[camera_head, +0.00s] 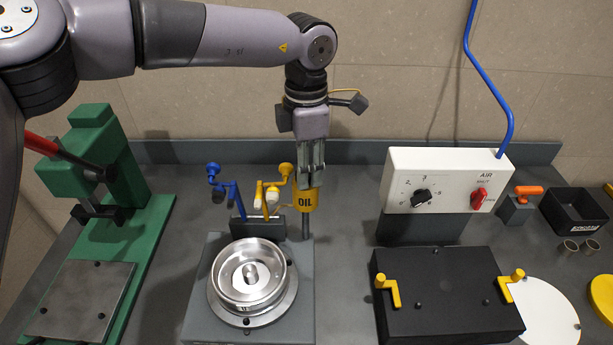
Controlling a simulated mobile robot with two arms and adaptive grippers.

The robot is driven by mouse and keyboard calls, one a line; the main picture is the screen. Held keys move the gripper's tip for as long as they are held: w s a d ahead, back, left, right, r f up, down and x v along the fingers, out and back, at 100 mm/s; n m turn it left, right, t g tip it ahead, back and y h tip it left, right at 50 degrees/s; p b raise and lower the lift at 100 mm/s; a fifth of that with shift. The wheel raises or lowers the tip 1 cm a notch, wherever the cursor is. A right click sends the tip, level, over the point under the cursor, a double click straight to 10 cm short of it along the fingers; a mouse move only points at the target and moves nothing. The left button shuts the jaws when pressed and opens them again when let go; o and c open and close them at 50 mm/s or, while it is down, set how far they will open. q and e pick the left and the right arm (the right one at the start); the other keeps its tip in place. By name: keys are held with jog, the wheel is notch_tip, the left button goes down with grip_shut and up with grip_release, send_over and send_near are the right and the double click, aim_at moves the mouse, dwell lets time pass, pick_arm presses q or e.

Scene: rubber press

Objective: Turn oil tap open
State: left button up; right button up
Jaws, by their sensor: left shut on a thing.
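The oil tap (305,203) is a yellow piece marked OIL on a grey upright post, behind the round metal dish. My left gripper (311,181) points straight down over it. Its fingers are close together on the top of the oil tap, partly covering it. The exact contact between the fingers and the tap is hard to see. My right gripper is not in view.
Blue (213,170) and yellow (285,170) levers stand left of the tap. In front is a metal dish (249,273) on a grey block. A green press (118,170) stands left; a white AIR control box (440,165) and black plate (445,300) stand right.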

pick_arm(q)
jog(key=shift+w+n+b, duration=0.1)
jog(key=shift+n+b, duration=0.65)
jog(key=shift+n, duration=0.25)
jog(key=o, duration=1.1)
jog(key=shift+o, duration=0.2)
notch_tip(320, 180, up, 12)
jog(key=shift+r, duration=0.1)
